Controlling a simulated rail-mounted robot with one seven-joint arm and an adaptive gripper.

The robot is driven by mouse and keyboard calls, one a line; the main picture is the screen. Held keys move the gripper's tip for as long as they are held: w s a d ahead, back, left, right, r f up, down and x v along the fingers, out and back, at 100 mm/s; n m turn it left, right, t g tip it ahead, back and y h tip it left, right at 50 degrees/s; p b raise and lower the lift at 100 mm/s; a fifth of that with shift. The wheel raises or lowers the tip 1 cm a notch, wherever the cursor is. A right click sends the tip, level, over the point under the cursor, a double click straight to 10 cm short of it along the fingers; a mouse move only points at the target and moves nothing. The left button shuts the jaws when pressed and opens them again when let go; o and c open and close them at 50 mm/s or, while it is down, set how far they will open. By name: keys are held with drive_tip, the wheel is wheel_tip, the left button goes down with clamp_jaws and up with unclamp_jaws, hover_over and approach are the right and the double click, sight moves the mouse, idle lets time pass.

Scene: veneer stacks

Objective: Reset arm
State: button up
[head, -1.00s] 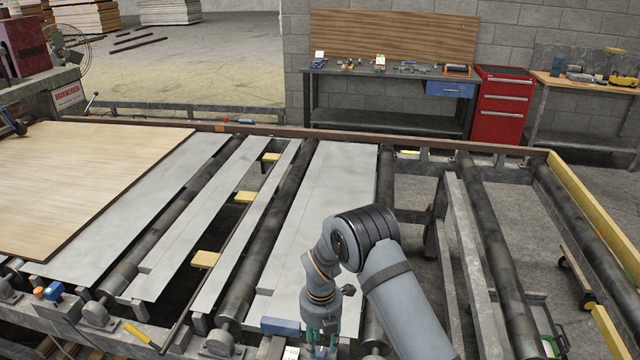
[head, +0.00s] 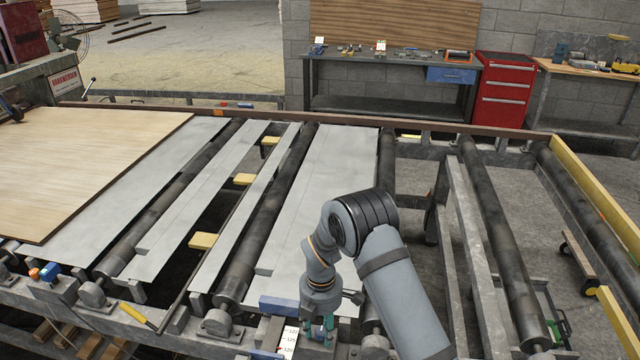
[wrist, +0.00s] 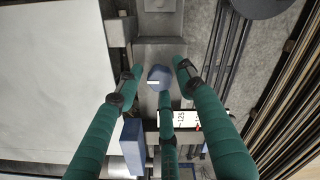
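My arm reaches down over the near side of the roller conveyor in the head view, and my gripper (head: 320,333) points down at its near edge frame. In the wrist view its three green fingers (wrist: 159,80) are spread apart. A small blue-grey knob-like piece (wrist: 160,76) with a white mark shows between the fingertips. I cannot tell whether any finger touches it. A blue block (head: 284,305) lies just left of the gripper; it also shows in the wrist view (wrist: 132,147). A white scale with numbers (head: 289,341) is beside the gripper.
A light veneer sheet (head: 85,165) lies on the conveyor at left. Dark rollers (head: 497,250) and grey plates (head: 335,180) fill the middle. A yellow-handled tool (head: 137,315) is on the near edge. A workbench (head: 391,65) and red drawer cabinet (head: 503,100) stand behind.

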drive_tip(key=m+b, duration=0.1)
drive_tip(key=m, duration=0.4)
drive_tip(key=shift+f, duration=0.1)
drive_tip(key=m, duration=0.5)
drive_tip(key=shift+b, duration=0.35)
drive_tip(key=shift+m, duration=0.3)
drive_tip(key=shift+r, duration=0.2)
